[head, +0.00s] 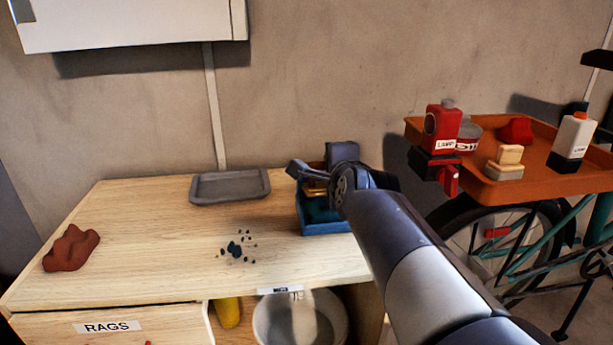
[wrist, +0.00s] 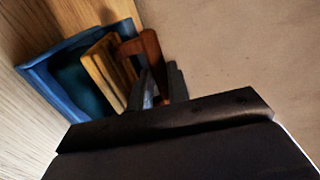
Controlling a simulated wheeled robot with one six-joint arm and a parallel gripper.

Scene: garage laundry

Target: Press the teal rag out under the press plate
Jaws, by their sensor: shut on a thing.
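The teal rag (head: 318,211) lies low inside a blue tray (head: 324,229) at the right end of the workbench. In the wrist view the rag (wrist: 82,85) is a dark teal patch beside the press plate (wrist: 104,72), a yellow wooden slab with a brown handle (wrist: 143,46). The plate shows as a small yellow strip (head: 315,190) in the head view, mostly behind my gripper (head: 318,168). My gripper, also in the wrist view (wrist: 163,82), is shut on the handle. Whether the plate touches the rag is hidden.
A grey tray (head: 230,186) lies left of the blue tray. Dark crumbs (head: 236,249) and a brown-red cloth (head: 71,248) lie on the workbench (head: 150,225). An orange cart tray (head: 530,187) with bottles stands close on the right. A white cabinet hangs above left.

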